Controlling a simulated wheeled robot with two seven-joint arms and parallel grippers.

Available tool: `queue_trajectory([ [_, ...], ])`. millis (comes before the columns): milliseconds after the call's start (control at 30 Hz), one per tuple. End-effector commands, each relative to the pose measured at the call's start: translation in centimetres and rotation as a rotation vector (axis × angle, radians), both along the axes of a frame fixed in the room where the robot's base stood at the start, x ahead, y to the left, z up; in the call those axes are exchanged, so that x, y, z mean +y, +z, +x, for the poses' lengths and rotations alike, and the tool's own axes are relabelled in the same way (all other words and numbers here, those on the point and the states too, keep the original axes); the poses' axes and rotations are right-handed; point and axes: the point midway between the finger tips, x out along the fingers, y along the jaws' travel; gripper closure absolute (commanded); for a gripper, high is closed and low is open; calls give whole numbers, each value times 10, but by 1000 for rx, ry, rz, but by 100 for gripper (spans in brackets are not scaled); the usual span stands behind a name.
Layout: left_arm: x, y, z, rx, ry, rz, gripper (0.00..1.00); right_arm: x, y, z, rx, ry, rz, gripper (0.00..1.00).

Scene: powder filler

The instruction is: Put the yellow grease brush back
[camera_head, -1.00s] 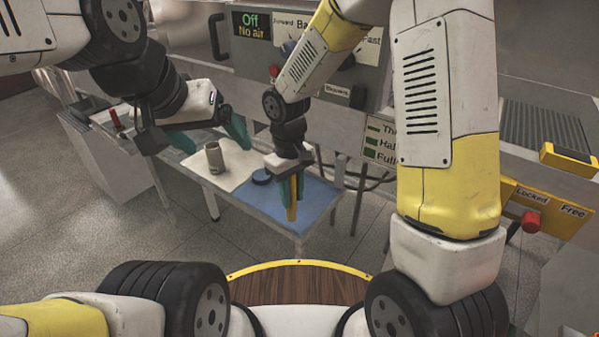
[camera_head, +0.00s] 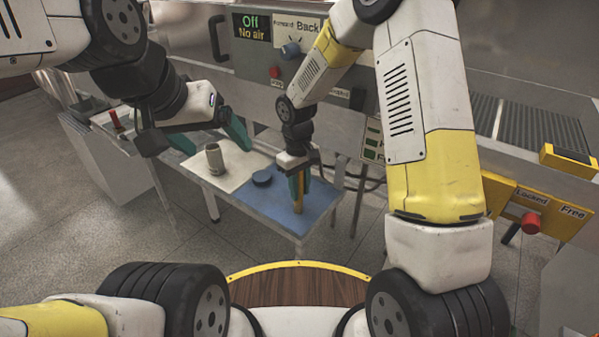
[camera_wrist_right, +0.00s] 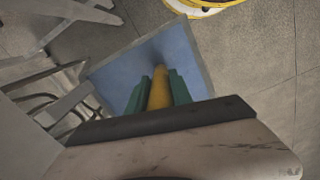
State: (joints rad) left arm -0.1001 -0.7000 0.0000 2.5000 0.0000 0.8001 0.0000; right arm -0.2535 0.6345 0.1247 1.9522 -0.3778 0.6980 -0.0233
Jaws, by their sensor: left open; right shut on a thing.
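The yellow grease brush (camera_head: 298,192) is held upright in my right gripper (camera_head: 299,186), over the blue mat (camera_head: 262,205) on a small table. In the right wrist view the yellow brush (camera_wrist_right: 160,90) sits between the green fingers of the right gripper (camera_wrist_right: 161,88), with the blue mat (camera_wrist_right: 125,75) beyond it. I cannot tell whether its lower end touches the mat. My left gripper (camera_head: 205,142) is open and empty, with its green fingers spread above the table's left part.
A grey cup (camera_head: 215,160) stands on the pale mat (camera_head: 236,167). A dark round lid (camera_head: 262,177) lies on the blue mat, left of the brush. The machine panel (camera_head: 300,70) with knobs rises behind the table. The blue mat's front part is clear.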

Motion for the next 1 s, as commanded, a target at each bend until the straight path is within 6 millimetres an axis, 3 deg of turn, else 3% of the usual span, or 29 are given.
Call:
queue_trajectory([
  [67,0,0,0,0,0,0,15,0,-2,0,0,0,0,100],
  [100,0,0,0,0,0,0,15,0,-3,0,0,0,0,71],
  [200,0,0,0,0,0,0,15,0,-2,0,0,0,0,52],
  [633,0,0,0,0,0,0,15,0,6,1,-1,-1,0,52],
  [1000,0,0,0,0,0,0,15,3,80,4,-5,-1,2,52],
])
